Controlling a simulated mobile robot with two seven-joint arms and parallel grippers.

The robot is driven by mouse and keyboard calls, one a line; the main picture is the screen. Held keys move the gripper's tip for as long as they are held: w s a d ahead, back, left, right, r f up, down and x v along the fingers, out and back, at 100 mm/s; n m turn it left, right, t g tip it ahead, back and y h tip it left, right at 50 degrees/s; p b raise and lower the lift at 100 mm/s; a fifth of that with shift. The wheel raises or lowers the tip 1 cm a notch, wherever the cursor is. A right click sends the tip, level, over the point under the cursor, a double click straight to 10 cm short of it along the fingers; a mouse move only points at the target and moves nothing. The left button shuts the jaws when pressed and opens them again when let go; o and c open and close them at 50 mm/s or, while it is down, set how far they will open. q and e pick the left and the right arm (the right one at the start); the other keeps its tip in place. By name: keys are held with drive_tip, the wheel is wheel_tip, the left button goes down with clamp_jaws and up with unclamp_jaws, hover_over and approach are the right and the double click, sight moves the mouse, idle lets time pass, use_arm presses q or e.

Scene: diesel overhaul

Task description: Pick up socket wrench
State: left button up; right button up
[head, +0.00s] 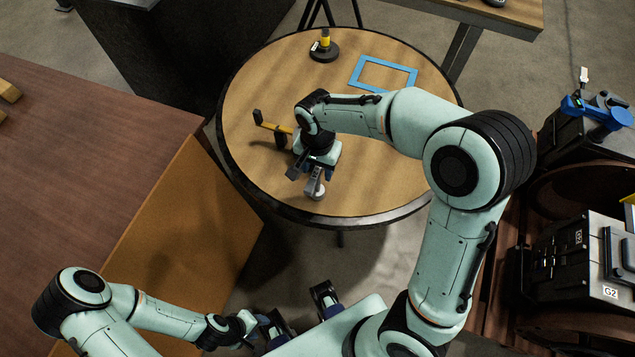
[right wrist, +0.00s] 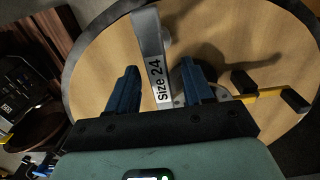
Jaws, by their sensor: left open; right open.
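The socket wrench (right wrist: 159,75), a grey bar labelled "Size 24", is on the round table. In the right wrist view it runs between the two fingers of my right gripper, which is open around it. In the head view my right gripper (head: 309,171) is low over the table's front part, and the grey end of the wrench (head: 317,187) shows below it. The rest is hidden by the gripper. I cannot tell whether the fingers touch it. My left gripper (head: 276,325) is open and empty near the bottom edge, away from the table.
The round table (head: 245,95) also bears a yellow bar with black ends (head: 268,126) close left of my right gripper, a blue frame (head: 358,71) and a black-based object with a yellow stem (head: 325,47). A brown surface (head: 90,150) lies left; machinery (head: 580,265) stands right.

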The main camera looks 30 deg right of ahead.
drive_tip(key=shift+f, duration=0.6)
use_arm(q)
drive_tip(key=shift+f, duration=0.1)
use_arm(e)
clamp_jaws()
drive_tip(key=shift+r, duration=0.1)
use_arm(q)
drive_tip(key=r+p, duration=0.1)
drive_tip(key=w+r+p, duration=0.1)
drive_tip(key=r+p, duration=0.1)
drive_tip(key=shift+w+r, duration=0.15)
drive_tip(key=shift+r, duration=0.05)
use_arm(e)
wheel_tip(320, 180, up, 20)
use_arm(q)
drive_tip(key=shift+r, duration=0.1)
